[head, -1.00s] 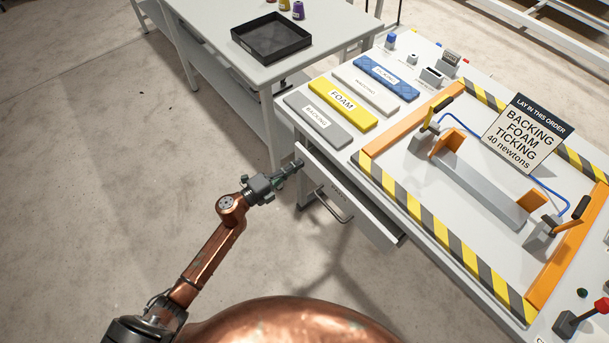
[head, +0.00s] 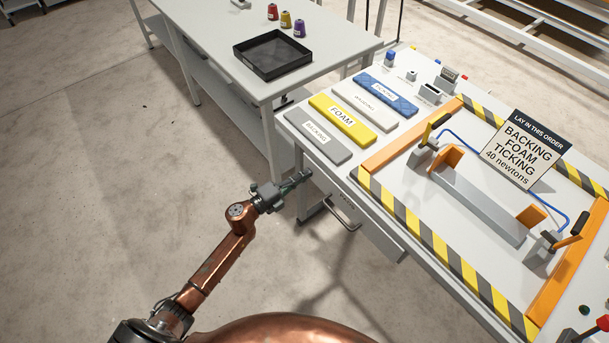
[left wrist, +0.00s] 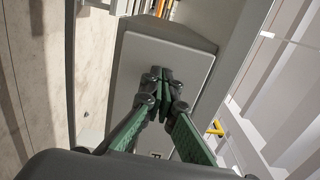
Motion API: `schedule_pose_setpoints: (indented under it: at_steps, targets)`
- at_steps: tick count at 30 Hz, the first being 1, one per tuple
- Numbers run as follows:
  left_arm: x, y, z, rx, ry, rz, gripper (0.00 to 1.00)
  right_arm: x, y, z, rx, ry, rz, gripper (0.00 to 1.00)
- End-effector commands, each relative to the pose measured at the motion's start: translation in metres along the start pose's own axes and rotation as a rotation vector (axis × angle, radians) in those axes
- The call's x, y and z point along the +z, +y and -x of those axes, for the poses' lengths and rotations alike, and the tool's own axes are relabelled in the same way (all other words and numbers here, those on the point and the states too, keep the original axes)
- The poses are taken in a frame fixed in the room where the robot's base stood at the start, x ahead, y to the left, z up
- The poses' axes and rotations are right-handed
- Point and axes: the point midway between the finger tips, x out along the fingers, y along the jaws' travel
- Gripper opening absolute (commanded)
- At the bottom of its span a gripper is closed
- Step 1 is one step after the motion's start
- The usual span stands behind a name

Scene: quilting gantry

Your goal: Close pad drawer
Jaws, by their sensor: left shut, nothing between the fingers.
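The pad drawer (head: 372,233) is under the front edge of the bench, with a grey front and a dark bar handle (head: 343,213). In the left wrist view the shut fingertips (left wrist: 165,75) are against or just short of the grey drawer front (left wrist: 187,65); contact is not clear. My right gripper is not in view.
Backing (head: 311,141), foam (head: 357,126) and ticking pads lie on the bench above the drawer. A striped frame with clamps and a sign (head: 527,150) stands to the right. A side table with a black tray (head: 272,72) is behind. The floor at left is clear.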

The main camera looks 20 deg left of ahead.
Motion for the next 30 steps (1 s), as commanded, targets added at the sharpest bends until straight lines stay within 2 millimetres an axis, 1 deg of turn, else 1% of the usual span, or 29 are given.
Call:
schedule_pose_setpoints:
  at_steps: [2,5,8,10,15,18,21,24,30]
  targets:
    - [0.001,0.000,0.009,0.002,0.001,0.001,0.00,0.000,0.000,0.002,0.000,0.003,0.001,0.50]
    - [0.003,0.000,0.024,0.003,0.002,0.000,0.00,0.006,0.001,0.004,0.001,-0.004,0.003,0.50]
    - [0.004,0.000,0.047,0.003,0.002,0.001,0.00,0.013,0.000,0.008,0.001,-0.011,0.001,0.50]
    - [0.003,0.000,0.062,0.004,0.004,0.000,0.00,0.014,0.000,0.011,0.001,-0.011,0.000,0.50]
    - [0.001,0.000,0.095,0.004,0.008,0.000,0.00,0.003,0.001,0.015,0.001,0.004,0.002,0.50]
    - [0.001,0.001,0.108,0.003,0.009,0.002,0.00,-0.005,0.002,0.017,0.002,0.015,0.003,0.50]
    - [0.001,0.001,0.117,0.002,0.010,0.001,0.00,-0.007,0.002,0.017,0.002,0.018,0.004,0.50]
    - [0.002,0.001,0.122,0.002,0.009,0.000,0.00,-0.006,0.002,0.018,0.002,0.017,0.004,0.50]
    - [0.002,0.001,0.123,0.002,0.009,0.000,0.00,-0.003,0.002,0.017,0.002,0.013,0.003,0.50]
